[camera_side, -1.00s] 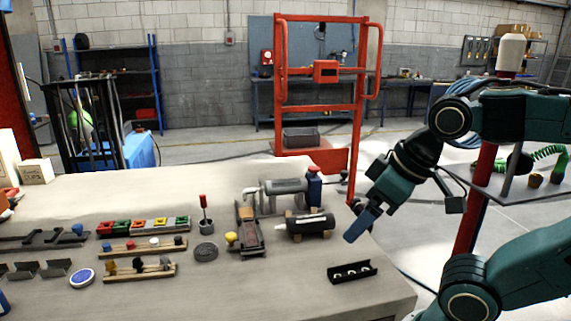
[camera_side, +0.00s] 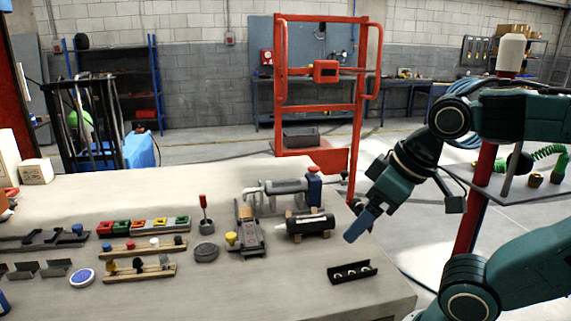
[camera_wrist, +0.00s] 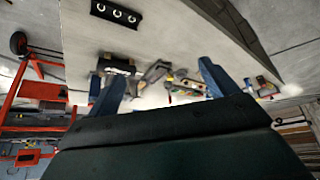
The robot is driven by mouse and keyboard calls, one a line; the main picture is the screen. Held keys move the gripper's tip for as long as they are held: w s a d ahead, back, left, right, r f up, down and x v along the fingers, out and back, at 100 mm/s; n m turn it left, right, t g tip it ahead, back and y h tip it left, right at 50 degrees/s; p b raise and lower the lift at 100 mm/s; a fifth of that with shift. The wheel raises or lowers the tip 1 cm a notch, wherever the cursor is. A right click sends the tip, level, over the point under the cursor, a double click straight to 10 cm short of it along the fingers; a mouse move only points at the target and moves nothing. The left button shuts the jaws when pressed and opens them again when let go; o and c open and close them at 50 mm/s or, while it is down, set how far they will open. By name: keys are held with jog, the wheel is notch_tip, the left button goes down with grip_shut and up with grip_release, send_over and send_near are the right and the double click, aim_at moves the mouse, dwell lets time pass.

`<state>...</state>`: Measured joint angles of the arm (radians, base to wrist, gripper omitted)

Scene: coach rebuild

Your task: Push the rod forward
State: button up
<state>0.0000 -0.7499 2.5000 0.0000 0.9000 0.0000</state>
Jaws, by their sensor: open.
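A grey cylinder (camera_side: 287,187) lies on a stand toward the back of the bench, with a thin rod (camera_side: 252,189) showing at its left end and a blue block with a red top (camera_side: 314,184) at its right. A black cylinder (camera_side: 311,225) rests on wooden supports in front of it, with a short stub at its left end. I cannot tell for sure which rod the task names. My gripper (camera_side: 361,225) is to the right of both cylinders, above the bench and apart from them. In the wrist view its blue fingers (camera_wrist: 160,85) are spread, with nothing between them.
A black tray with several light rings (camera_side: 352,272) lies at the front right of the bench (camera_side: 215,293). A sliding fixture (camera_side: 249,234) with a yellow knob stands left of the black cylinder. Coloured blocks (camera_side: 142,225) and wooden racks fill the left.

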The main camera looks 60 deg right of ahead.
jog(key=shift+w+r, duration=0.1)
jog(key=c, duration=0.7)
jog(key=shift+w+d+r, duration=0.15)
jog(key=shift+w+r, duration=0.05)
jog(key=shift+r, duration=0.05)
jog(key=shift+c, duration=0.5)
jog(key=w+d+r+m+g+h, duration=0.1)
jog(key=w+d+r+m+g, duration=0.1)
jog(key=w+d+r, duration=0.5)
jog(key=m+g+y, duration=0.1)
jog(key=m+g, duration=0.3)
send_over(345, 171)
notch_tip(345, 171, down, 4)
jog(key=shift+a+r, duration=0.15)
jog(key=shift+r, duration=0.05)
jog(key=shift+f, duration=0.1)
jog(key=shift+f, duration=6.8)
